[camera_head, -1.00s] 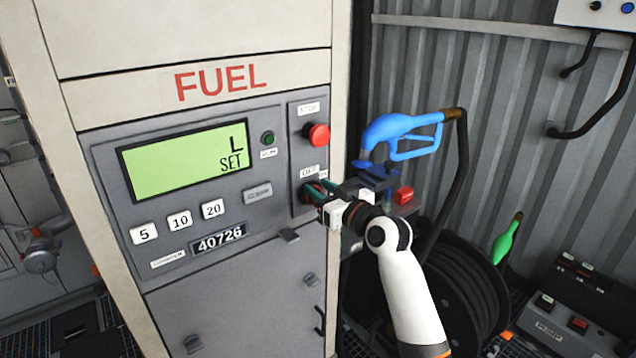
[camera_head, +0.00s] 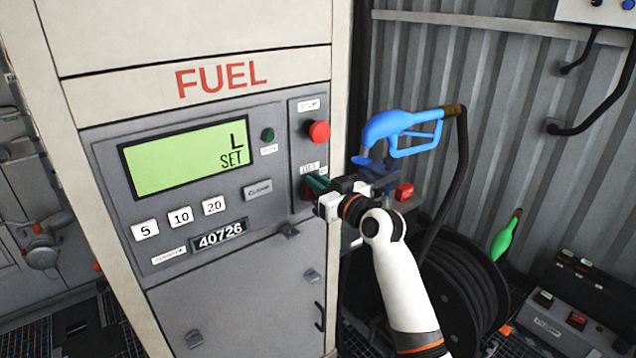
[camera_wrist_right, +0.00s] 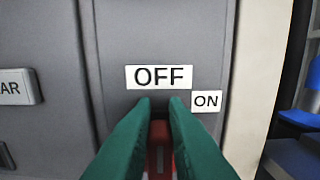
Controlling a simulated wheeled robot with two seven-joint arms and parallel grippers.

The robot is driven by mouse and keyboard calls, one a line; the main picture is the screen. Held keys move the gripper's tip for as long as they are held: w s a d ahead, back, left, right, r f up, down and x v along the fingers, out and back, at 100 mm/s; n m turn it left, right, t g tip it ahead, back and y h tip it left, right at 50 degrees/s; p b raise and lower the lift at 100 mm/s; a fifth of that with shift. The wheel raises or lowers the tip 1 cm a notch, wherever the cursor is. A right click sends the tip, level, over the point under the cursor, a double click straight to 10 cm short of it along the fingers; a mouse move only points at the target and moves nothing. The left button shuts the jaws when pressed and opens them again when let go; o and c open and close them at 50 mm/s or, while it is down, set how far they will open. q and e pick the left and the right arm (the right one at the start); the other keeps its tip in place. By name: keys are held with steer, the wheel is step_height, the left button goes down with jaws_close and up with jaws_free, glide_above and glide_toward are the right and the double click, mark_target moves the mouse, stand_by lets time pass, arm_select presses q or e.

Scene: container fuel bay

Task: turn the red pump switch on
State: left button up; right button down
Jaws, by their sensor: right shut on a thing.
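The red pump switch (camera_wrist_right: 160,150) shows as a red strip between my right gripper's green fingers in the right wrist view. In that view an OFF label (camera_wrist_right: 159,77) is straight above it and a smaller ON label (camera_wrist_right: 207,101) is up and to the right. The switch looks upright, in line with OFF. My right gripper (camera_head: 316,184) is shut on the switch, low on the narrow panel right of the display; its fingers hide most of it in the head view. My left gripper is not in view.
A red round stop button (camera_head: 318,131) sticks out above the switch. The fuel display (camera_head: 187,158) reads "L SET". A blue nozzle (camera_head: 400,132) hangs close to the right of my arm, above a hose reel (camera_head: 465,285). A CLEAR button (camera_head: 257,189) is left of the switch.

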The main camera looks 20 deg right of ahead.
steer(key=shift+f, duration=0.3)
steer(key=shift+w+d+f+m+p, duration=0.15)
steer(key=shift+d+f+m+p, duration=0.6)
steer(key=shift+m, duration=2.2)
steer(key=shift+w+f+m+p, duration=0.25)
steer(key=shift+m+p, duration=1.1)
steer(key=shift+m, duration=1.65)
steer(key=shift+w+d+f+m+p, duration=0.1)
steer(key=shift+d+f+m+p, duration=0.7)
steer(key=shift+m, duration=2.15)
steer(key=shift+a+r+p, duration=0.25)
steer(key=shift+a+p, duration=0.05)
steer(key=shift+a, duration=0.15)
steer(key=c, duration=1.4)
jaws_free()
steer(key=shift+c, duration=0.2)
steer(key=shift+r, duration=0.2)
